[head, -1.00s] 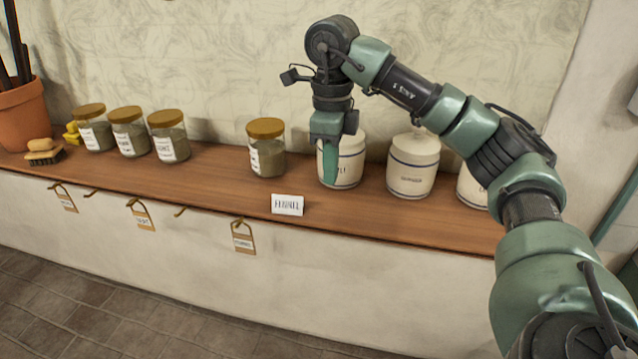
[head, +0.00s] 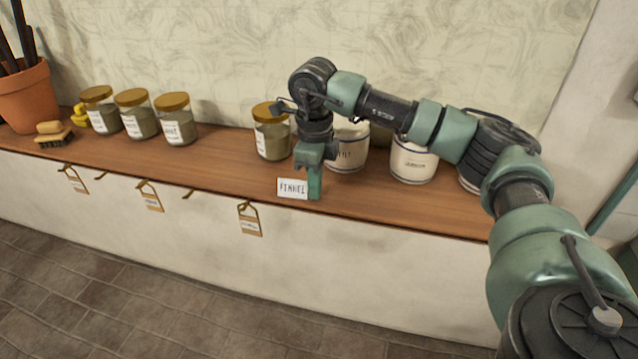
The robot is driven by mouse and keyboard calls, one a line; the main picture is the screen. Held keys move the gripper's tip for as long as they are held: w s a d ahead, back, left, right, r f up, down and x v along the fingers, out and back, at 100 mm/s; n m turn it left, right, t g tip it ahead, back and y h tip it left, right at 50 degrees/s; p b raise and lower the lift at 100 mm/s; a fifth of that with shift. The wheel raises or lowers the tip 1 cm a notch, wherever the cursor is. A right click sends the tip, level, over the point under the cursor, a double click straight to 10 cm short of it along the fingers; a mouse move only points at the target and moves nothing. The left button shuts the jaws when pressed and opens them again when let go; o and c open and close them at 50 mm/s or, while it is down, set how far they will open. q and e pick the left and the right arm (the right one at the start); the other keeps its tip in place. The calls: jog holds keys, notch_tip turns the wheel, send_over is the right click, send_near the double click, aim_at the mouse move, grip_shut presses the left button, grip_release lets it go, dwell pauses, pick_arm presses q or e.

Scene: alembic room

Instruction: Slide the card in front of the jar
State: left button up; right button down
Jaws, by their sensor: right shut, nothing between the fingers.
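A small white card (head: 292,188) with dark lettering stands upright near the front edge of the wooden shelf. A glass jar (head: 272,142) with a gold lid and a white label stands behind it, a little to the left. My right gripper (head: 315,190) is shut and points down at the card's right edge, with its fingertips low at the shelf surface. I cannot tell whether it touches the card. My arm hides part of the jar's right side. My left gripper is not in view.
Three more lidded jars (head: 176,130) stand to the left. White canisters (head: 413,163) stand to the right, behind my arm. A brush (head: 53,138) and a terracotta pot (head: 28,98) are at the far left. Tags (head: 249,221) hang below the shelf edge. The shelf left of the card is clear.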

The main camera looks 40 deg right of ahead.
aim_at(273, 189)
jog(key=w+a, duration=0.4)
jog(key=w, duration=0.1)
jog(key=w+a, duration=0.2)
jog(key=w, duration=0.1)
jog(key=shift+a, duration=0.25)
jog(key=shift+s+d, duration=0.1)
